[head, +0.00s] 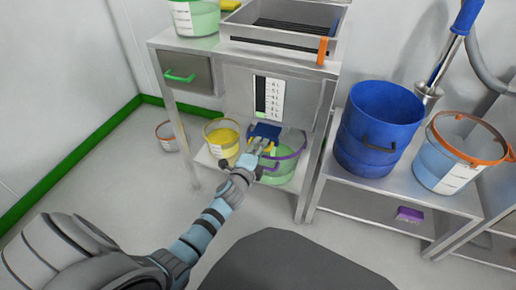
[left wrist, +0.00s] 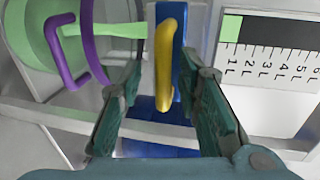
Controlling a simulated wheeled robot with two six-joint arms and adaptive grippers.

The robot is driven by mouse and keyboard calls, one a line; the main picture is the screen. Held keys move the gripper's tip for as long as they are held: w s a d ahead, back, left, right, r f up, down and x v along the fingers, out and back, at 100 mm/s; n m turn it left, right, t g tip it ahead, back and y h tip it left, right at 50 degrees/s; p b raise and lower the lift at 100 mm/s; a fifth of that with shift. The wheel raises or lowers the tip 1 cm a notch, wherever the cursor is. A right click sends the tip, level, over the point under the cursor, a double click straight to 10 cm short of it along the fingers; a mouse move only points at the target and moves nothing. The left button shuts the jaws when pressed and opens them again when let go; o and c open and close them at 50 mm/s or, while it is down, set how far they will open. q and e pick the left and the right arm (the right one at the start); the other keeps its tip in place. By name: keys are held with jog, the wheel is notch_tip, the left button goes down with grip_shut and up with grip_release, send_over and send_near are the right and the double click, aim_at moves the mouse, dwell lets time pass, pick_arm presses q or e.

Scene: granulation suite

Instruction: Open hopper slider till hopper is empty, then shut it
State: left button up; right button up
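The hopper (head: 240,91) is a grey steel housing with a level gauge (head: 268,97). In the left wrist view the gauge (left wrist: 270,45) shows green only in its lowest part, below the 1 L mark. The blue slider (head: 264,132) has a yellow handle (left wrist: 165,62). A light green stream (left wrist: 105,31) runs from beside the slider into a clear bucket with a purple rim and handle (head: 291,156), which holds green material. My left gripper (head: 257,148) is open, its fingers on either side of the yellow handle with gaps visible. My right gripper is out of view.
A yellow-filled bucket (head: 222,139) stands left of the green one on the lower shelf. A drawer with a green handle (head: 180,76) is left of the hopper. A blue drum (head: 379,125) and an orange-rimmed bucket (head: 459,155) stand on the right bench.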

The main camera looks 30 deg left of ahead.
pick_arm(q)
jog(key=v, duration=1.2)
jog(key=shift+r, duration=0.1)
